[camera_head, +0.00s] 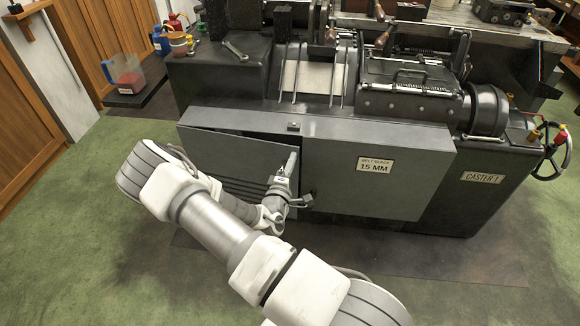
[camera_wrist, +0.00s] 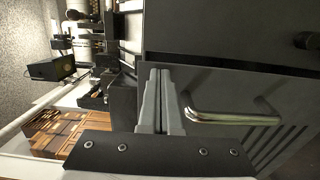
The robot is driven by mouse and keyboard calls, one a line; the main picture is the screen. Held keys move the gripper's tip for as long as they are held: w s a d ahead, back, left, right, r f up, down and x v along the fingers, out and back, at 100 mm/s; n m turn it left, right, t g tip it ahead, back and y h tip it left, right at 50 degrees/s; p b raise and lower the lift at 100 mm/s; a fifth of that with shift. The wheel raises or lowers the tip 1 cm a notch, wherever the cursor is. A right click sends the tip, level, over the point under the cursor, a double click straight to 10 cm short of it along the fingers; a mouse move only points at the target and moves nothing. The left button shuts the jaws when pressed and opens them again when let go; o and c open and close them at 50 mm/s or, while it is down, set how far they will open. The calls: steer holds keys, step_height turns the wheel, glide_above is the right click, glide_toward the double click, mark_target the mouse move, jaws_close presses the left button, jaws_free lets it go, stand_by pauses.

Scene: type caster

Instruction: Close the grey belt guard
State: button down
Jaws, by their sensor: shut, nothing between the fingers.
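The grey belt guard (camera_head: 232,160) is the louvred door at the left of the machine's front. It stands a little ajar, with a dark wedge showing along its top edge. In the wrist view, the guard (camera_wrist: 285,133) has slanted louvres and a metal bar handle (camera_wrist: 235,117). My gripper (camera_head: 292,160) is in front of the guard near its right edge. Its two fingers are together and empty, beside the handle in the wrist view (camera_wrist: 160,75). I cannot tell whether the fingertips touch the guard.
A fixed grey panel (camera_head: 375,185) with a "15 MM" label adjoins the guard on the right. A dark knob (camera_wrist: 307,41) sits on it. A shelf with a jug (camera_head: 127,78) stands at the far left. Green floor (camera_head: 90,230) is open to the left.

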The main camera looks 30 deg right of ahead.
mark_target(297, 148)
steer(key=b+x, duration=0.2)
steer(key=x, duration=0.3)
steer(key=shift+w+d+f, duration=0.1)
steer(key=shift+d, duration=0.05)
steer(key=shift+w+d+r, duration=0.15)
steer(key=shift+d+r, duration=0.05)
steer(key=shift+r, duration=0.15)
steer(key=shift+f+b, duration=0.1)
steer(key=shift+b, duration=0.2)
